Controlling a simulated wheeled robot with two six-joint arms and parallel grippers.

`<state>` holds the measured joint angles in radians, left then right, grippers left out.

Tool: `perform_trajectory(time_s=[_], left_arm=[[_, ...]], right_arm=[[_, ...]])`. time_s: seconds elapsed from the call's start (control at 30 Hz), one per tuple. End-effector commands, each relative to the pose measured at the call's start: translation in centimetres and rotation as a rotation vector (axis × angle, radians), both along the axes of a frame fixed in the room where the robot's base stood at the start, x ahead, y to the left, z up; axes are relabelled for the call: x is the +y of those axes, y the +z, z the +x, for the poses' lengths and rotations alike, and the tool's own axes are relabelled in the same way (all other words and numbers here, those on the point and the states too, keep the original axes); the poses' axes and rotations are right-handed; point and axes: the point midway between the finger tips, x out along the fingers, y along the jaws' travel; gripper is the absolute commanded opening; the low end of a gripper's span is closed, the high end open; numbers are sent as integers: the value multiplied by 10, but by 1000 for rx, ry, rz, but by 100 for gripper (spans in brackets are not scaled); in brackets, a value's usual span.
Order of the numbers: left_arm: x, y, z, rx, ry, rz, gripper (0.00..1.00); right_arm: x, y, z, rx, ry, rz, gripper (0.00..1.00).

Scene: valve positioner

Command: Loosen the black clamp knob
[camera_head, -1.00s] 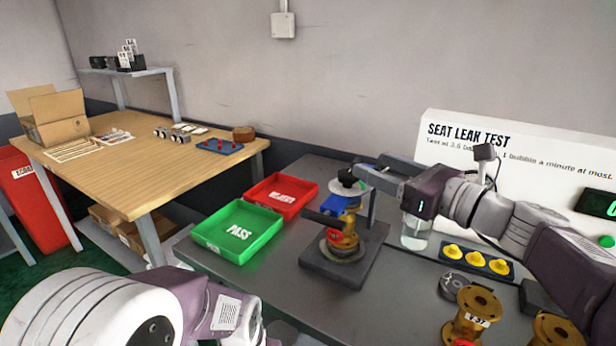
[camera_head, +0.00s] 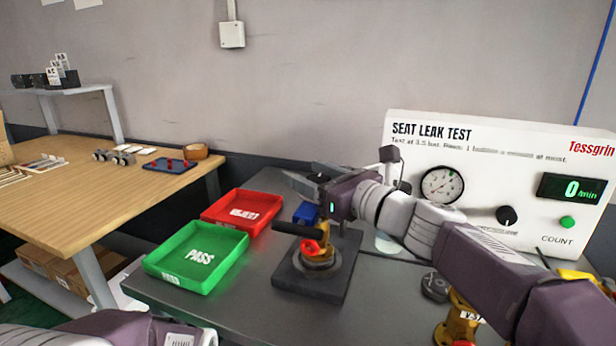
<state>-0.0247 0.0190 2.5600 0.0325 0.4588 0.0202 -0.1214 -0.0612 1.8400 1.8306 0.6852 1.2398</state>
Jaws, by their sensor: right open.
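A brass valve with a red port (camera_head: 312,247), a blue part (camera_head: 306,213) and a black lever bar (camera_head: 298,230) sits on a dark fixture plate (camera_head: 308,287). The black clamp knob (camera_head: 318,177) is above the valve and mostly hidden by my right gripper; only a dark bit shows between the fingers. My right gripper (camera_head: 306,174) is open at knob height, its fingers pointing left on either side of that dark bit. I cannot tell whether they touch it. My left gripper is out of view; only part of my left arm shows at bottom left.
A green PASS tray (camera_head: 172,279) and a red tray (camera_head: 218,208) stand left of the fixture. The white seat leak test panel (camera_head: 470,205) stands behind my right arm. Another brass valve (camera_head: 455,318) is at front right. Grey bench in front of the fixture is clear.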

Motion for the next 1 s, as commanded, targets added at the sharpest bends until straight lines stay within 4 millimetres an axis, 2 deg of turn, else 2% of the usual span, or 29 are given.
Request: perform_trajectory(time_s=[0.2, 0.23, 0.43, 0.77, 1.0], left_arm=[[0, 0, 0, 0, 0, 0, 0], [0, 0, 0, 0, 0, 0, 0], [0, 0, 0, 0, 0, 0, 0], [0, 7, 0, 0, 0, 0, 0], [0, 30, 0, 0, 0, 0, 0]], right_arm=[[1, 1, 1, -1, 0, 1, 60], [1, 1, 1, -1, 0, 1, 58], [1, 0, 1, -1, 1, 0, 2], [1, 2, 0, 1, 46, -1, 0], [3, 5, -2, 4, 201, 1, 0]])
